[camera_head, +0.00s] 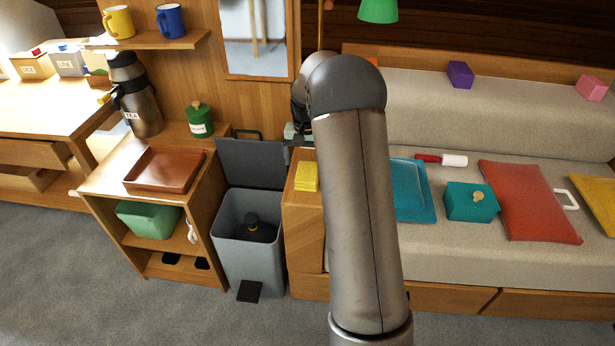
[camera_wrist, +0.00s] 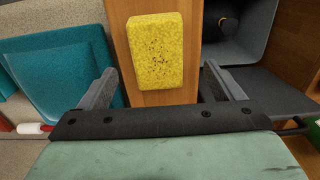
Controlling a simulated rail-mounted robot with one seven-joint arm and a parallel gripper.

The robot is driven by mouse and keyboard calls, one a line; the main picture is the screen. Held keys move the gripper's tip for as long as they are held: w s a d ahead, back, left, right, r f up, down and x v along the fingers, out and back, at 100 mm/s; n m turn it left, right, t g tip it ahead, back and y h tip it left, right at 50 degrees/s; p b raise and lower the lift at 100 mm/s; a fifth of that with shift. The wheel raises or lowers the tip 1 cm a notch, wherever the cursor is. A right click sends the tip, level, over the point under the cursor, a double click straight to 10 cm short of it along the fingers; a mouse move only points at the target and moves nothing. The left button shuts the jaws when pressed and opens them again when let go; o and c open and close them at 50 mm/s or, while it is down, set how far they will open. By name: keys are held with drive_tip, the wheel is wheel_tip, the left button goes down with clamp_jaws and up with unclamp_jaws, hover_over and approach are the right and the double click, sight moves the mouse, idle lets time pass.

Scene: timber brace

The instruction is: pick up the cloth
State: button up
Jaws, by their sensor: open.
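A yellow, speckled, sponge-like block (camera_head: 306,176) lies flat on the narrow wooden cabinet top beside the bin; it is the only thing here that looks like the cloth. In the wrist view the yellow cloth (camera_wrist: 157,52) appears beyond and between my two fingers, with nothing gripped. My gripper (camera_wrist: 159,75) is open and empty, with a finger on either side of the view of the cloth. I cannot tell the exact height of the gap. In the head view my gripper is mostly hidden behind my arm.
A grey bin (camera_head: 246,241) with its lid raised stands left of the cabinet, a dark object inside. A brown tray (camera_head: 165,170) sits on the left shelf unit.

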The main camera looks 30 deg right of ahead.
sight(308, 170)
drive_tip(key=shift+s+d+f, duration=0.1)
drive_tip(key=shift+d+f, duration=0.05)
drive_tip(key=shift+f, duration=2.5)
drive_tip(key=c, duration=1.1)
